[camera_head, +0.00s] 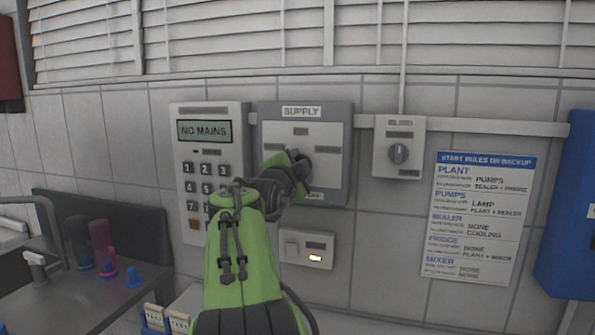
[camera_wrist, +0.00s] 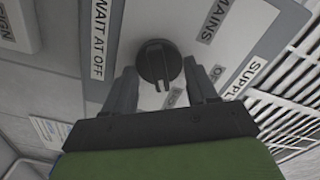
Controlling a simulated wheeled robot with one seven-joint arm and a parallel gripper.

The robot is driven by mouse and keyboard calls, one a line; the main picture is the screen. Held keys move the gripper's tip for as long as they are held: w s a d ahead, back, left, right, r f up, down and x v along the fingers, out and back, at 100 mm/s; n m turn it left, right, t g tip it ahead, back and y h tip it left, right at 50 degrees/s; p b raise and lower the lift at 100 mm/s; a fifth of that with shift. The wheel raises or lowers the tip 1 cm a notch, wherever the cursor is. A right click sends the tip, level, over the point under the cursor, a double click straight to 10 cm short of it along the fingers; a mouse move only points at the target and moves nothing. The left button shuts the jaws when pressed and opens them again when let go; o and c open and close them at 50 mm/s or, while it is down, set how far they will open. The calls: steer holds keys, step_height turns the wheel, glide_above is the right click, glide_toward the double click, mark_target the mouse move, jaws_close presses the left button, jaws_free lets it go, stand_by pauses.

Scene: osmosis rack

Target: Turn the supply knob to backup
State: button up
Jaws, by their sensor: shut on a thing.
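The supply panel (camera_head: 337,183) is a grey wall plate with a white face, marked SUPPLY at the top. Its round black supply knob (camera_wrist: 158,62) shows in the wrist view, where the plate (camera_wrist: 255,42) is seen turned, with labels reading MAINS, WAIT AT OFF and a partly hidden one. My gripper (camera_wrist: 160,84) has one finger on each side of the knob and is shut on it. In the head view my gripper (camera_head: 292,165) reaches the panel's middle and hides most of the knob. I cannot tell exactly which label the knob points to.
A keypad unit (camera_head: 209,155) left of the panel displays NO MAINS. A smaller knob box (camera_head: 399,130) and a rules sheet (camera_head: 478,215) are on the right. A switch plate (camera_head: 306,248) with a lit lamp is below. A blue cabinet (camera_head: 575,215) stands far right.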

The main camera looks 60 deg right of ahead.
steer(key=o, duration=1)
steer(key=shift+o, duration=0.2)
steer(key=shift+a, duration=0.1)
steer(key=s+a+b, duration=0.1)
steer(key=s+a, duration=0.1)
steer(key=a, duration=1.3)
steer(key=shift+s+a, duration=0.2)
steer(key=shift+s, duration=0.05)
